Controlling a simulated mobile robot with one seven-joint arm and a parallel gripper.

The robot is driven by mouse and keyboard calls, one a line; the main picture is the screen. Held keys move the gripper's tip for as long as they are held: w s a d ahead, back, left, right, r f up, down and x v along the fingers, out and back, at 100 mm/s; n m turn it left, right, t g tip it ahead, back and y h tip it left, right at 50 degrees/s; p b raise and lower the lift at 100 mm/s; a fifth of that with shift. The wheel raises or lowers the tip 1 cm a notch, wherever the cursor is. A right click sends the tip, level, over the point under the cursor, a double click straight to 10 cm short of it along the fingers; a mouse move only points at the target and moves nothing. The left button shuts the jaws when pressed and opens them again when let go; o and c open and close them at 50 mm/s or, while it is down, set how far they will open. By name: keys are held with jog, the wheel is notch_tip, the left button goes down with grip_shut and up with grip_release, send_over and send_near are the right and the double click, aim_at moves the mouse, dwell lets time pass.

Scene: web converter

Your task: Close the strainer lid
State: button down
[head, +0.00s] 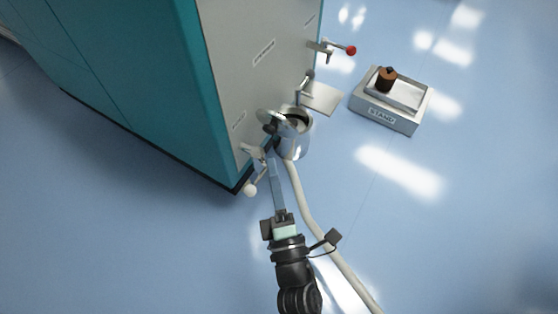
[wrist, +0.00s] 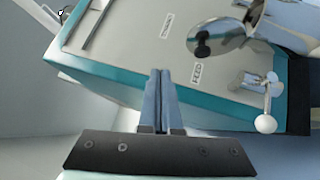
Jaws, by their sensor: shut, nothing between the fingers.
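The strainer (head: 293,143) is a metal pot beside the light panel of the teal machine; its dark opening shows in the head view. Its round metal lid (head: 270,116) stands raised and tilted on the panel side of the opening. The wrist view shows the lid (wrist: 222,42) with its black knob (wrist: 202,44), and part of the strainer (wrist: 288,22) behind it. My gripper (head: 270,155) is shut and empty. In the head view its tips appear just below the lid; in the wrist view the closed fingers (wrist: 161,72) are apart from the lid. The exact depth gap is unclear.
A white-ball lever (head: 250,190) sits on the panel close to my fingers. A red-ball lever (head: 350,50) is farther up. A pale hose (head: 309,220) runs from the strainer over the floor.

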notch_tip(320, 180, down, 8)
jog(key=s+n+y+b, duration=0.1)
jog(key=s+n+b, duration=0.1)
jog(key=s, duration=0.1)
jog(key=b, duration=0.4)
send_near(265, 130)
jog(key=w+a, duration=0.2)
jog(key=a, duration=0.1)
jog(key=shift+g, duration=0.5)
jog(key=w, duration=0.1)
jog(key=w+d, duration=0.1)
jog(key=w+r, duration=0.1)
jog(key=shift+w+d+r, duration=0.1)
jog(key=shift+w+d, duration=0.3)
jog(key=shift+r, duration=0.1)
jog(key=p, duration=0.2)
jog(key=shift+w+d+r+m+p, duration=0.1)
jog(key=shift+w+r+m+p, duration=0.1)
jog(key=shift+m+p, duration=0.15)
